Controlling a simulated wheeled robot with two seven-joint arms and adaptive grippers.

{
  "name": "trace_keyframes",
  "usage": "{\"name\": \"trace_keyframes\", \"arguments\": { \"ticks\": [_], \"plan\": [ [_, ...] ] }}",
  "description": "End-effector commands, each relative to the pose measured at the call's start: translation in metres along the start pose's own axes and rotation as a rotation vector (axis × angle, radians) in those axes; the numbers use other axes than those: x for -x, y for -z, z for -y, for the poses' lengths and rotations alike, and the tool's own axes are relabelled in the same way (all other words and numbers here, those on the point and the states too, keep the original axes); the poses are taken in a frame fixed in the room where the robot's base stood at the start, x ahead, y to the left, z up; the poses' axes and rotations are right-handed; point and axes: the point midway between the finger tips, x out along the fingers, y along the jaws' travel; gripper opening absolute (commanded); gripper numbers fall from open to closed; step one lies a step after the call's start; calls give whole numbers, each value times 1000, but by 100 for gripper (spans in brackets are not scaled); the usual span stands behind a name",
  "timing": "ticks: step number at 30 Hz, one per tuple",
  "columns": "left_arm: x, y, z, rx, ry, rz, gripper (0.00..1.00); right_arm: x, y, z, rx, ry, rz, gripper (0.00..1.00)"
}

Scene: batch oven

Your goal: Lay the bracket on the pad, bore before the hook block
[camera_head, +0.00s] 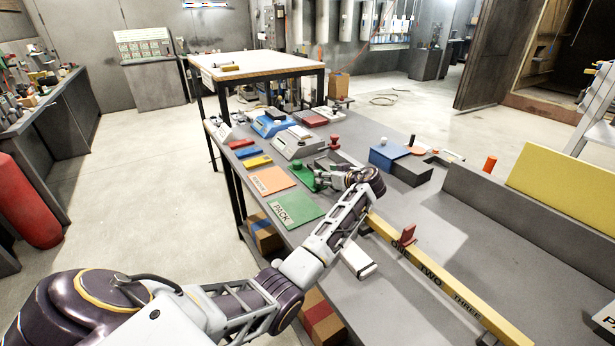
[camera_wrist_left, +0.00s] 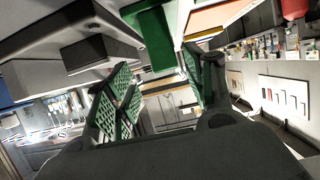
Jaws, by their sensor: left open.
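A green pad marked PACK (camera_head: 296,209) and an orange pad (camera_head: 271,181) lie flat near the table's left edge in the head view. My right gripper is out of view.
A blue box (camera_head: 388,156) and a dark block (camera_head: 411,172) stand beyond the gripper to the right. A yellow rail (camera_head: 455,293) with a red slider (camera_head: 407,237) crosses the near table. A grey barrier (camera_head: 530,225) stands right. Scales and coloured bars occupy the far left.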

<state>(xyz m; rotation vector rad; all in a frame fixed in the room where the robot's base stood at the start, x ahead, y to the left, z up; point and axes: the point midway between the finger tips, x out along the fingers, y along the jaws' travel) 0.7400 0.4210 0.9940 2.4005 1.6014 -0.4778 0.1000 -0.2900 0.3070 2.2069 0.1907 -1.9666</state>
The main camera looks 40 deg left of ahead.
Motion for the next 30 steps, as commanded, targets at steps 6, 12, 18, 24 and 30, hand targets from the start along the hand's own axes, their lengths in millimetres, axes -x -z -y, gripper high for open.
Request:
{"name": "trace_keyframes", "arguments": {
  "ticks": [6,12,18,24,30],
  "plan": [
    [0,0,0,0,0,0,54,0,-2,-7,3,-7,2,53],
    [-7,2,2,-1,1,0,54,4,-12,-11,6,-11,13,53],
    [-27,7,7,0,3,0,54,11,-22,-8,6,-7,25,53],
    [-46,6,6,-1,1,0,54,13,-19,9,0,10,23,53],
    [-52,5,6,0,0,1,54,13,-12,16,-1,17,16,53]
  ]
}}
